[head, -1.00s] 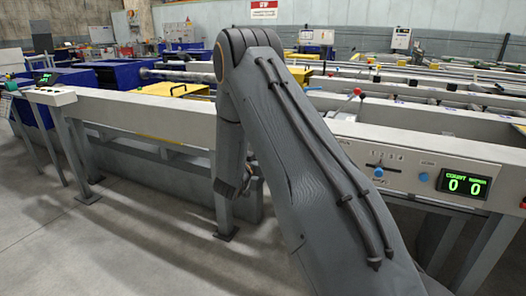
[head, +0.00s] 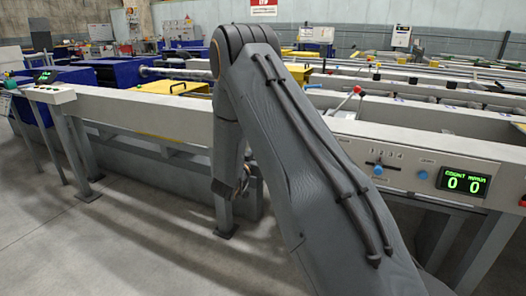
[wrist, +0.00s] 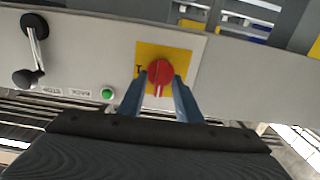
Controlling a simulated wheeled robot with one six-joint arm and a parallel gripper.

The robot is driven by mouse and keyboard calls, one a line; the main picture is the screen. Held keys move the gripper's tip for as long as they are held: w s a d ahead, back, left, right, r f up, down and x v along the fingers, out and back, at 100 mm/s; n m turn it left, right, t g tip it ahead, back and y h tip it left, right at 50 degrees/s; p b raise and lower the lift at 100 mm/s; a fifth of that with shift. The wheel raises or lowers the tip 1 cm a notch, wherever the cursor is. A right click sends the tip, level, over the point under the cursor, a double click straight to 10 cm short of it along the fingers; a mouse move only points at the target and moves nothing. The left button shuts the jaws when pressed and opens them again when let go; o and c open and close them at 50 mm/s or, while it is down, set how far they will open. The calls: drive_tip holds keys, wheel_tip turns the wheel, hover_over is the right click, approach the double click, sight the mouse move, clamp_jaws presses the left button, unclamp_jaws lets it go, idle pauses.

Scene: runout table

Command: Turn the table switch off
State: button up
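The table switch is a red rotary knob (wrist: 160,72) on a yellow square plate (wrist: 178,57), set in a grey panel in the wrist view. A pale mark on the knob points down in the picture, and a dark mark is on the plate at its left. My gripper (wrist: 159,80) is open, with one blue-grey finger on each side of the knob. I cannot tell whether the fingers touch it. In the head view my gripper (head: 244,181) is small and partly hidden by my arm, near the front of the table (head: 150,112); the knob is hidden there.
In the wrist view, a green button (wrist: 107,93) and a black-knobbed lever (wrist: 31,50) are left of the switch. In the head view, a panel with a green display (head: 463,181) and blue knobs is at right. Open floor (head: 120,245) lies in front.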

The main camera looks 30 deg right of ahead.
drive_tip(key=v, duration=0.6)
drive_tip(key=shift+s+a, duration=0.3)
